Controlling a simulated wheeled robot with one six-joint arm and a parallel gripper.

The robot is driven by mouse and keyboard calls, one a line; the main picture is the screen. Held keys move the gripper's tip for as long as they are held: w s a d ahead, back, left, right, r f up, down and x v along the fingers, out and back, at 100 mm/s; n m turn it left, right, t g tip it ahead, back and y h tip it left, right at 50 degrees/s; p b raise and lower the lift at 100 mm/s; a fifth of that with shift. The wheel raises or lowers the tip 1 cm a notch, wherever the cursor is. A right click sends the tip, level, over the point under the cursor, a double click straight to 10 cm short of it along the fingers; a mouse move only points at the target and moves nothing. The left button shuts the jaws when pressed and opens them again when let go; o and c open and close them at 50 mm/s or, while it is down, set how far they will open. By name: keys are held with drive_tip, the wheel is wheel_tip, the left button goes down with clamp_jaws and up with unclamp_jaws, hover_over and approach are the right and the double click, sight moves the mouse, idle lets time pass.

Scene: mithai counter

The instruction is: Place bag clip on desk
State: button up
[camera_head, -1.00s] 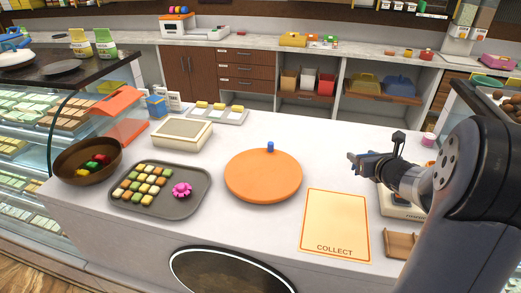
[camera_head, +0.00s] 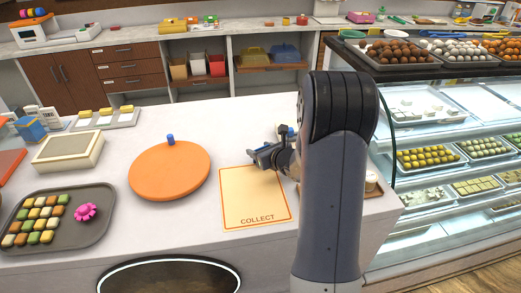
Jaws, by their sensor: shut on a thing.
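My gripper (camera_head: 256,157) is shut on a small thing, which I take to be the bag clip. It is mostly hidden by the dark jaws and too small to make out clearly. The gripper is above the white counter (camera_head: 225,137), near the far edge of the cream mat marked COLLECT (camera_head: 254,205). My arm hides the counter to the right of the mat.
Further left are a grey tray (camera_head: 92,232) of sweets with a pink flower-shaped piece (camera_head: 85,212) and a cream box (camera_head: 68,150). A glass display case (camera_head: 450,130) stands right.

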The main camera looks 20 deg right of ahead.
drive_tip(key=shift+f, duration=0.2)
drive_tip(key=o, duration=1)
drive_tip(key=shift+r, duration=0.1)
drive_tip(key=shift+c, duration=0.2)
drive_tip(key=shift+r, duration=0.2)
drive_tip(key=shift+s+d, duration=0.1)
drive_tip(key=shift+s, duration=0.25)
drive_tip(key=b+v, duration=0.1)
drive_tip(key=v, duration=1)
drive_tip(key=shift+s, duration=0.1)
